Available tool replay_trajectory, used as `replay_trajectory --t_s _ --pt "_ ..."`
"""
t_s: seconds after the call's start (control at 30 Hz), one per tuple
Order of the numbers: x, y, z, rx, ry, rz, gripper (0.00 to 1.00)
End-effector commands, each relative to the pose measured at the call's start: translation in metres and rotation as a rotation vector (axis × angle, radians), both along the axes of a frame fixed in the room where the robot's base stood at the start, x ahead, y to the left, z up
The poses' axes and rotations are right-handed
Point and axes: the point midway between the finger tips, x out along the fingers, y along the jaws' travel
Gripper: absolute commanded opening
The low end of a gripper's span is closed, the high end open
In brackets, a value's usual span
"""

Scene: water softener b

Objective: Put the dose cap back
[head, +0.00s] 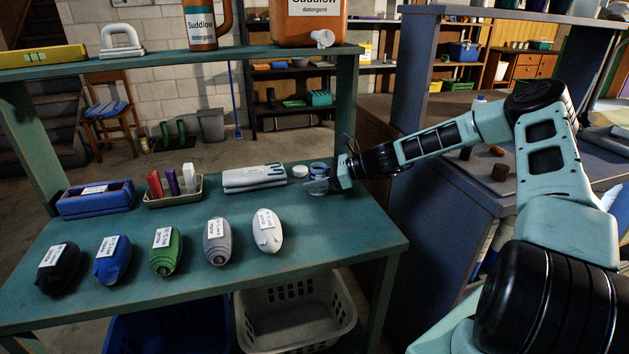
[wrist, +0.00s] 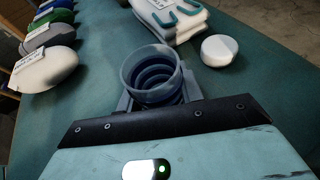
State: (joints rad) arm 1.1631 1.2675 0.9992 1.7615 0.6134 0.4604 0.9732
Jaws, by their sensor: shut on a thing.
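The dose cap appears to be a clear, cup-shaped piece with blue rings inside (wrist: 152,72); it also shows in the head view (head: 318,168). My gripper (head: 319,184) is shut on it at the right end of the green table. In the wrist view, my gripper (wrist: 157,98) has its fingers at the cup's lower sides, with the open mouth facing up toward the camera. Whether its base touches the table is hidden. A large orange Suddlow detergent container (head: 306,22) stands on the upper shelf, with a white spout (head: 322,38) low at its front right.
A small white round piece (wrist: 219,50) lies close to the cup, beside folded grey-white cloths (head: 254,178). Several labelled bundles line the table front, including a white one (head: 267,231). The shelf (head: 180,61) overhangs the table's back; its right post (head: 346,105) is near my gripper.

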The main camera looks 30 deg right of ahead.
Motion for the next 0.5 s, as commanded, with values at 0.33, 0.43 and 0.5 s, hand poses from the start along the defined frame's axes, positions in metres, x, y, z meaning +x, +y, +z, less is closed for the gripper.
replay_trajectory --t_s 0.33,0.43,0.5 --pt "-0.0002 0.0001 -0.0004 0.001 0.001 0.001 0.58" --pt "-0.0002 0.0001 -0.0002 0.001 0.001 0.001 0.58" --pt "-0.0008 -0.0011 0.0006 0.001 0.001 0.000 0.58"
